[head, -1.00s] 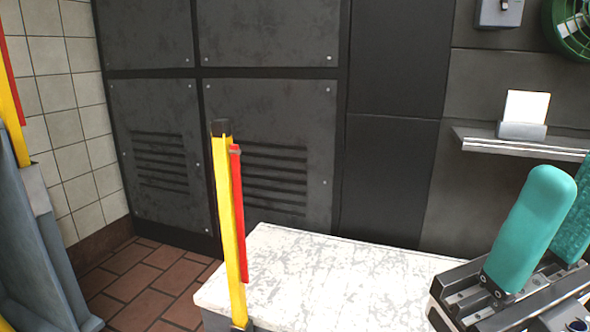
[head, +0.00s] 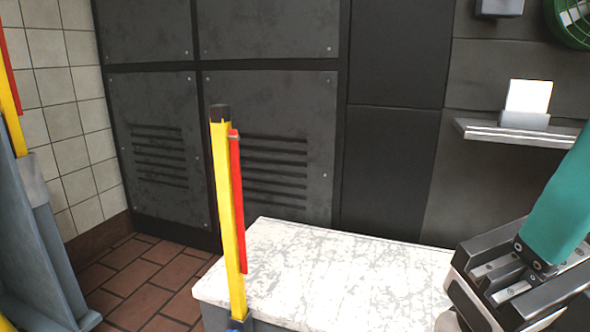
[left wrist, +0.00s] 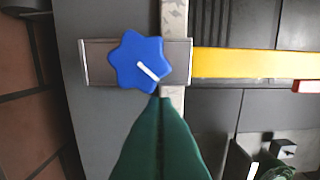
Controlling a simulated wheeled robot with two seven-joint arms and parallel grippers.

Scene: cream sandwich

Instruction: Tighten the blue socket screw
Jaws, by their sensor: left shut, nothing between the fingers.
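The blue socket screw is a star-shaped blue knob (left wrist: 137,60) with a white mark, on a grey bracket (left wrist: 100,62) at the base of the yellow bar (left wrist: 255,63). In the head view only a bit of the blue knob (head: 238,324) shows at the bottom edge, below the upright yellow bar (head: 228,220). My left gripper (left wrist: 160,98) is shut and empty in the left wrist view, its tips overlapping the knob's lower right edge in the picture. I cannot tell whether they touch. My right gripper (head: 565,190) points upward at the right edge, with one teal finger partly visible.
A red bar (head: 236,200) is fixed along the yellow one. A white speckled block (head: 330,270) stands behind. Another yellow bar (head: 10,110) on a grey stand is at the far left. Dark panels and a shelf (head: 500,133) line the wall.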

